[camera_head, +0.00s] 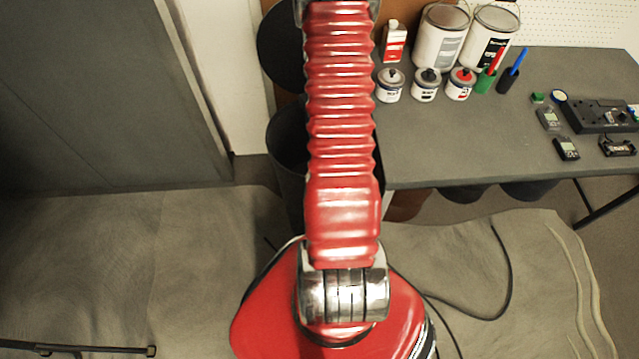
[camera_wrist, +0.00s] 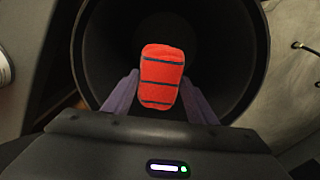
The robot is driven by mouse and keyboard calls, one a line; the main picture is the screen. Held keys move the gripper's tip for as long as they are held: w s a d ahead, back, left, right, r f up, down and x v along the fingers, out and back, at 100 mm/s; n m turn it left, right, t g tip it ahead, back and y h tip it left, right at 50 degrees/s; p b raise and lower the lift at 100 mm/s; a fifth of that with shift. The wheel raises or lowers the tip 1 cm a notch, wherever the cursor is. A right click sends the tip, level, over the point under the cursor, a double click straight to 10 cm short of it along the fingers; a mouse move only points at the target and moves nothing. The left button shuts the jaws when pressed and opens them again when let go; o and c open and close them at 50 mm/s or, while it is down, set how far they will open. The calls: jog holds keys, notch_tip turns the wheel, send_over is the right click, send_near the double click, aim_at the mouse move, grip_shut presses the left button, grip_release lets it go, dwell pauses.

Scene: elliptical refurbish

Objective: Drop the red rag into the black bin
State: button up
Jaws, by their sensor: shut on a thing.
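The red rag (camera_wrist: 161,75), folded and crossed by dark stripes, is in the middle of the wrist view. My gripper (camera_wrist: 161,98) is shut on it, with a purple-grey finger on each side. The round opening of the black bin (camera_wrist: 258,62) lies behind the rag in this view, and its dark inside surrounds the rag. I cannot tell how far the rag is from the rim or whether it is below it. In the head view the black bin (camera_head: 287,150) is partly hidden behind my red arm. The rag and gripper do not show there.
A grey table (camera_head: 450,150) stands right of the bin, with paint cans (camera_head: 440,38), small jars (camera_head: 425,85) and electronic devices (camera_head: 600,115) on it. A grey cabinet (camera_head: 90,90) stands at the left. Cables (camera_head: 505,270) lie on the floor at the right.

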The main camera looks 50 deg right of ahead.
jog(key=o, duration=1.1)
jog(key=shift+c, duration=0.2)
jog(key=shift+r, duration=0.1)
notch_tip(320, 180, up, 14)
jog(key=shift+f, duration=0.2)
dwell(0.8)
